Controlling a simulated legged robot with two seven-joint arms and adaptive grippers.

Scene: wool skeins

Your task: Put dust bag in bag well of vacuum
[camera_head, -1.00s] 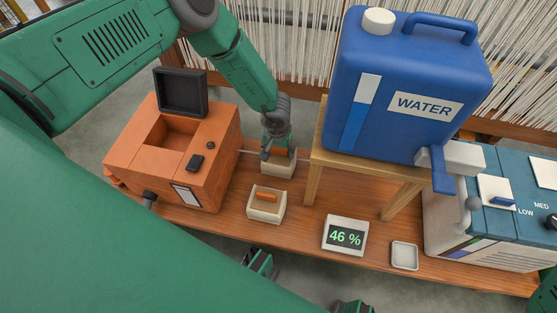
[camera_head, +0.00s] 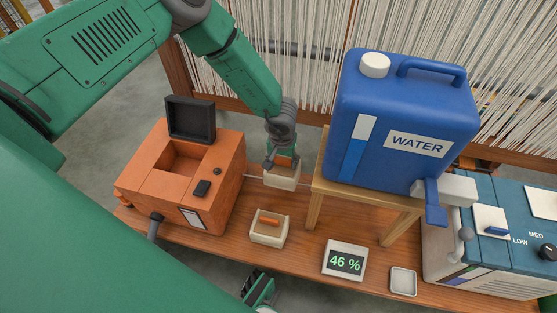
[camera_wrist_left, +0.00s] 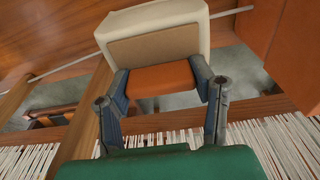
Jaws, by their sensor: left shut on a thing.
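The orange vacuum (camera_head: 215,160) stands at the left of the table with its dark lid (camera_head: 190,120) open. Its square bag well (camera_head: 178,162) looks empty. My left gripper (camera_head: 283,160) is shut on the orange tab of a cream dust bag (camera_head: 282,179), to the right of the vacuum. In the left wrist view the fingers (camera_wrist_left: 160,78) grip both sides of the orange tab, with the cream bag body (camera_wrist_left: 150,30) beyond. A second cream block with an orange tab (camera_head: 269,229) sits nearer on the table.
A blue water jug (camera_head: 400,115) stands on a wooden stand (camera_head: 315,190) close right of the held bag. A 46 % display (camera_head: 346,262), a small white tray (camera_head: 403,282) and a blue machine (camera_head: 490,255) are further right. White threads (camera_head: 270,60) hang behind.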

